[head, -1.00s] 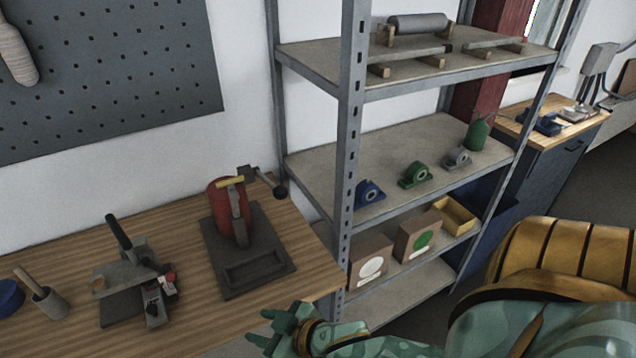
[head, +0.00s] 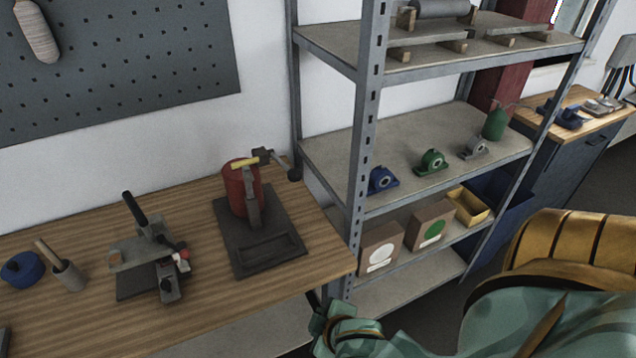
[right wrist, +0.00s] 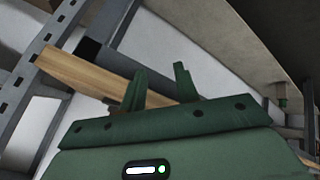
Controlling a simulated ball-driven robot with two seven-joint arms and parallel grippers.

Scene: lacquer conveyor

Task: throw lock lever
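I cannot tell which part is the lock lever. On the wooden bench, a grey fixture (head: 143,253) has a raised black handle (head: 134,207). My right gripper (head: 322,318) is low in the head view, in front of the bench edge and apart from these things. In the right wrist view, its two green fingers (right wrist: 160,78) stand apart with nothing held between them. My left gripper is not in view.
The bench (head: 50,322) also holds a blue round item (head: 22,268) and a grey cup (head: 68,275). A metal shelf rack (head: 368,130) with bearing blocks and boxes stands right of the bench. Its upright is close behind my right gripper in the picture.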

